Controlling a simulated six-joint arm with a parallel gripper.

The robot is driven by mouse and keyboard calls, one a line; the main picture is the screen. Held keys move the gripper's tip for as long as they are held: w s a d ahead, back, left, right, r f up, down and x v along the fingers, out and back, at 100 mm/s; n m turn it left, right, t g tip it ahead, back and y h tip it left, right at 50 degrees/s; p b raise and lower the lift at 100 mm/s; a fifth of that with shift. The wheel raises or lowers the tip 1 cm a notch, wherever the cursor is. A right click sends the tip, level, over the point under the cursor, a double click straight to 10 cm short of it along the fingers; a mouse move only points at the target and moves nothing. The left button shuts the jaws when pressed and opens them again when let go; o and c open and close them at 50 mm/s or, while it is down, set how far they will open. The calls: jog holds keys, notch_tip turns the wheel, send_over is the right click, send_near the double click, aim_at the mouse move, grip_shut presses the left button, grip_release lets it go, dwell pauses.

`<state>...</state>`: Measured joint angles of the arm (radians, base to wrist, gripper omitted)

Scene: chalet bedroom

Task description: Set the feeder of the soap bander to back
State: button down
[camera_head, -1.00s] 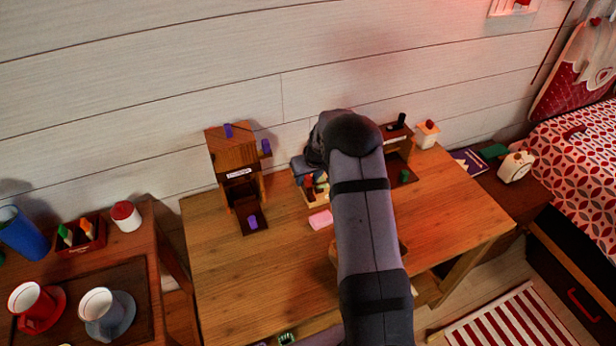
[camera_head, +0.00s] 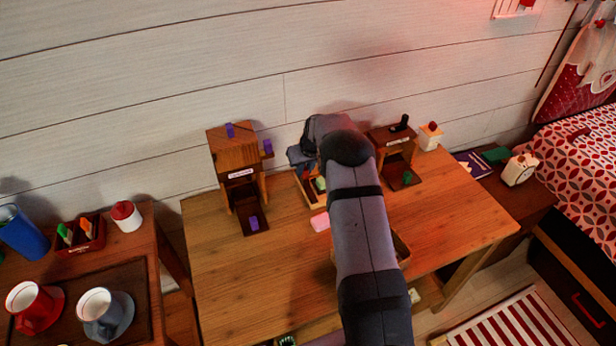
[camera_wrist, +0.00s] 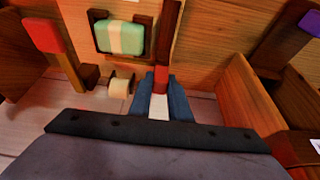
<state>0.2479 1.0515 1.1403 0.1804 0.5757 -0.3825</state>
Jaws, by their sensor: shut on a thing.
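The soap bander (camera_head: 313,195) is in the middle of the table in the head view, partly hidden by my arm. The wrist view shows its wooden body with a green soap bar (camera_wrist: 120,37) wearing a pale band, and a pale roller (camera_wrist: 121,86). A red-tipped lever (camera_wrist: 42,36) stands at the left. My gripper (camera_wrist: 160,98), with blue fingers, is shut on a red-and-white handle (camera_wrist: 160,78) in front of a dark red bar (camera_wrist: 171,35). In the head view my gripper (camera_head: 302,160) is at the bander's back side. I cannot tell which handle is the feeder.
A wooden station with purple knobs (camera_head: 238,160) stands left, and another with black and green knobs (camera_head: 388,135) stands right. A pink bar (camera_head: 320,221) lies in front of the bander. A white jar (camera_head: 429,138) is at back right. The table's left front (camera_head: 240,290) is clear.

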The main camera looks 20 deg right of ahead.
jog(key=shift+w+f+b, duration=0.1)
jog(key=shift+w+b, duration=1.25)
jog(key=shift+w, duration=1.05)
jog(key=shift+w+r, duration=0.15)
jog(key=shift+r, duration=0.1)
jog(key=c, duration=1.6)
grip_release()
jog(key=shift+w, duration=0.15)
jog(key=shift+c, duration=0.2)
jog(key=shift+f, duration=0.1)
jog(key=b+v, duration=0.2)
jog(key=v, duration=0.5)
